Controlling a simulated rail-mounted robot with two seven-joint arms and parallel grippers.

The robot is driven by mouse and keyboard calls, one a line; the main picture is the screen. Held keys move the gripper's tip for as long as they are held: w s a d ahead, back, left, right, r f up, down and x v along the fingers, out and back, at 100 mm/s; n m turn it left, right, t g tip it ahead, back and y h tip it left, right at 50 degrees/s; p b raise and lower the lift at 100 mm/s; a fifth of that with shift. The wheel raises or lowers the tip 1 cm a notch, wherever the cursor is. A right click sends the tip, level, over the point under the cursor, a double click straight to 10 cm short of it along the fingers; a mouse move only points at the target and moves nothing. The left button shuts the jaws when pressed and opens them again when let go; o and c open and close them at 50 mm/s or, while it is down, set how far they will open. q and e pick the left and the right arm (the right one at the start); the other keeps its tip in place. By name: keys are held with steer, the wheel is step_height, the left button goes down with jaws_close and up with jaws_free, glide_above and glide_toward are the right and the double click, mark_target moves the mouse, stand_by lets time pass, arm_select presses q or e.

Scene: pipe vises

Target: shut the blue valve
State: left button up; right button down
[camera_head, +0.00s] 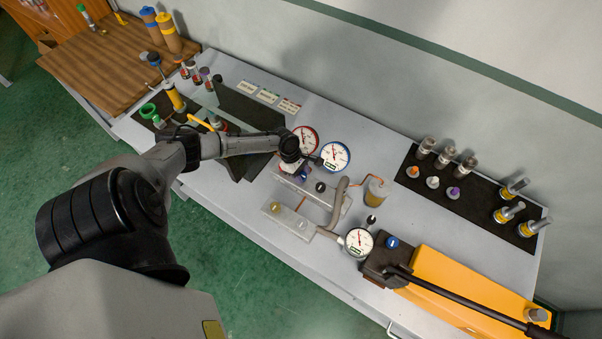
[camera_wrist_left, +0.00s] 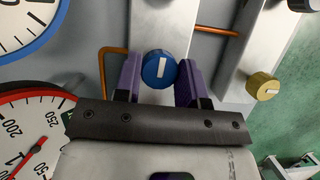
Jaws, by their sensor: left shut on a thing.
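The blue valve (camera_wrist_left: 160,68) is a round blue knob with a white bar mark, on a pale metal block, in the left wrist view. The bar runs nearly up and down in that view. My left gripper (camera_wrist_left: 161,80) has its purple fingers on both sides of the knob and is shut on it. In the head view my left gripper (camera_head: 301,173) reaches down to the manifold beside the gauges, and the knob there is mostly hidden by it. My right gripper is in no view.
A red-rimmed gauge (camera_head: 305,138) and a blue-rimmed gauge (camera_head: 335,155) stand close by my left gripper. A yellow knob (camera_wrist_left: 262,86) sits on the neighbouring block. A yellow pump (camera_head: 455,285) with a long black lever lies to the right.

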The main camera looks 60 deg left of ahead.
arm_select(q)
steer(key=shift+m, duration=0.3)
steer(key=m, duration=0.2)
steer(key=m+g, duration=0.1)
steer(key=m, duration=0.1)
steer(key=shift+w+g+h, duration=0.15)
steer(key=shift+g+h, duration=0.15)
steer(key=m+g, duration=0.1)
steer(key=m, duration=0.3)
steer(key=shift+m+g, duration=0.3)
steer(key=shift+g, duration=0.1)
steer(key=m+g, duration=0.1)
steer(key=m, duration=0.1)
steer(key=m+y, duration=0.1)
steer(key=m, duration=0.2)
steer(key=shift+w+g+p, duration=0.1)
steer(key=shift+g+p, duration=0.25)
steer(key=shift+g, duration=0.05)
steer(key=shift+d+m+g+y, duration=0.1)
steer(key=shift+m+g+y, duration=0.3)
steer(key=shift+m, duration=0.8)
steer(key=shift+m+y, duration=0.3)
